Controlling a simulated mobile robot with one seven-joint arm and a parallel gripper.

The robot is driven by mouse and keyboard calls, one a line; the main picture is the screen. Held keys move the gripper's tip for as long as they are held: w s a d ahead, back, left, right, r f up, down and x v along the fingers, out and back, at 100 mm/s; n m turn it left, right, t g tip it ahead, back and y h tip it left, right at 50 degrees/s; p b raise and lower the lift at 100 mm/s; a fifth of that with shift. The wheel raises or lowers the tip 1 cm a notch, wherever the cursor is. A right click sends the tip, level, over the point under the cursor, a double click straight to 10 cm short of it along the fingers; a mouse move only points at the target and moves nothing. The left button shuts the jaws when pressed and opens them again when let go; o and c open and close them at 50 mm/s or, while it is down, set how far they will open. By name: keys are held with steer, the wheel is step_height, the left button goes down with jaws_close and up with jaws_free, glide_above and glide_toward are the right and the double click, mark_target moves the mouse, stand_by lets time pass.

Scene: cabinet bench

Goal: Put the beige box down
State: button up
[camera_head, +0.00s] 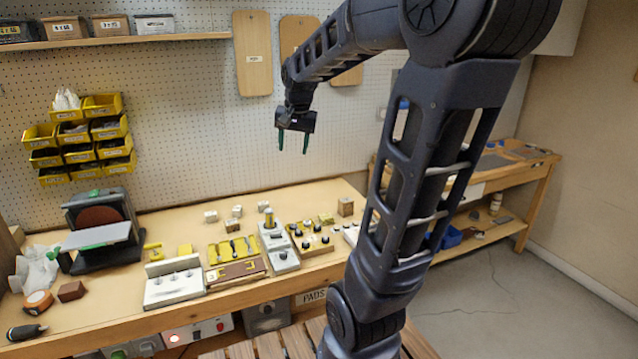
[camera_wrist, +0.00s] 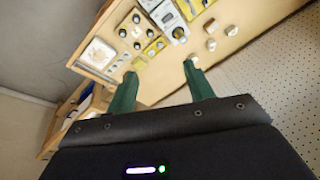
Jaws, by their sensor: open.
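My gripper (camera_head: 293,147) hangs high over the back of the bench, in front of the pegboard. Its two green fingers are apart, with nothing held between them; they also show in the wrist view (camera_wrist: 158,86). A small tan-beige box (camera_head: 345,206) stands upright on the bench, below and to the right of my gripper and clear of it. Several small pale blocks (camera_head: 237,211) lie on the bench further left. I cannot tell for certain which of these is the beige box.
The wooden bench (camera_head: 110,308) carries a sander (camera_head: 100,225), a white panel with knobs (camera_head: 174,288), yellow parts (camera_head: 232,249) and grey switch units (camera_head: 284,260). Yellow bins (camera_head: 78,154) hang on the pegboard. A second bench (camera_head: 535,165) stands at right. The air around my gripper is clear.

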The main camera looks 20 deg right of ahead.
steer(key=s+f+n, duration=0.2)
steer(key=s, duration=0.7)
steer(key=s+f+n+t, duration=0.1)
steer(key=s+f+n, duration=0.1)
steer(key=s, duration=0.7)
steer(key=shift+s+n, duration=0.25)
steer(key=shift+n, duration=0.45)
